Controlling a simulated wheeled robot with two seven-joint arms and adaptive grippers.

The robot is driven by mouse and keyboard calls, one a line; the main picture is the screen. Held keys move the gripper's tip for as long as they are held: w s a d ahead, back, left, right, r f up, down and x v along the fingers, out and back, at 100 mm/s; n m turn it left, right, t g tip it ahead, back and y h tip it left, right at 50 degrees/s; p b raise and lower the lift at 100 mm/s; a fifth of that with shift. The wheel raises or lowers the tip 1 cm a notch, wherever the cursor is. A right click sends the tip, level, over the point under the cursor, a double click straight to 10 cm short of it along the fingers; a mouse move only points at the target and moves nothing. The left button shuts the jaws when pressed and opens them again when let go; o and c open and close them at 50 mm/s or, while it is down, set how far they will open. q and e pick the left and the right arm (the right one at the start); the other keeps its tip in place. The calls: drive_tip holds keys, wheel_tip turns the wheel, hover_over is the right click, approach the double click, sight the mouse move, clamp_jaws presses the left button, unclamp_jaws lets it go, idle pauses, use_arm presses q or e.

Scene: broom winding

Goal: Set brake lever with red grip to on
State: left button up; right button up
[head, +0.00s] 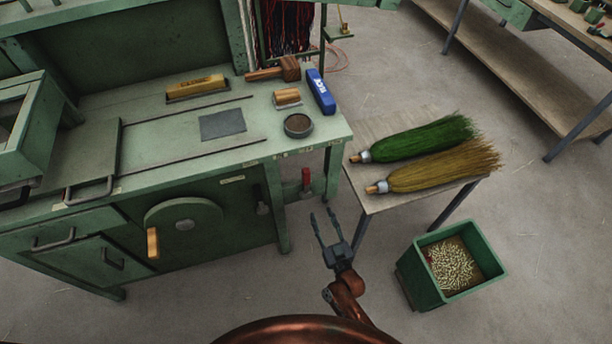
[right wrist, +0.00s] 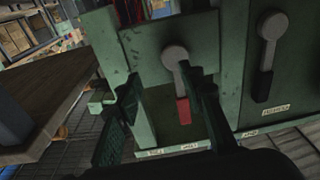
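The brake lever with the red grip (head: 306,180) is on the bench's right end, low under the worktop. In the right wrist view its grey arm hangs down from a round pivot, and the red grip (right wrist: 184,111) points downward. My right gripper (head: 322,212) is open and empty, in front of and slightly below the lever in the head view. In the right wrist view its fingers (right wrist: 162,80) are spread, with the right finger overlapping the lever's edge; I cannot tell whether it touches. Small labels below the lever are unreadable. My left gripper is out of view.
A second lever with a black grip (right wrist: 265,85) hangs to the right in the wrist view. A small table (head: 375,200) with two brooms and a green bin (head: 420,280) stand right of my right gripper. The handwheel (head: 184,222) is on the bench front.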

sight(307, 179)
drive_tip(key=w+a+r+t, duration=0.1)
drive_tip(key=r, duration=0.2)
drive_tip(key=w+a+r+t+b, duration=0.1)
drive_tip(key=r, duration=0.3)
drive_tip(key=w+a+r+m+t+b, duration=0.1)
drive_tip(key=a+r, duration=0.1)
drive_tip(key=r, duration=0.2)
drive_tip(key=shift+r, duration=0.25)
drive_tip(key=b+x, duration=0.1)
drive_tip(key=x, duration=0.4)
drive_tip(key=shift+w+a+r, duration=0.1)
drive_tip(key=shift+w+r, duration=0.15)
drive_tip(key=shift+w, duration=0.05)
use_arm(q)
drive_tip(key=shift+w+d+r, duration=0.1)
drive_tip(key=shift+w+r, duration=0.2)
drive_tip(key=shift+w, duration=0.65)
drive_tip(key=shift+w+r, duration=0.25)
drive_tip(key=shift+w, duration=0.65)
use_arm(e)
drive_tip(key=shift+w+a+r, duration=0.15)
drive_tip(key=shift+w+r, duration=0.1)
drive_tip(key=shift+w, duration=0.25)
drive_tip(key=shift+c, duration=0.7)
clamp_jaws()
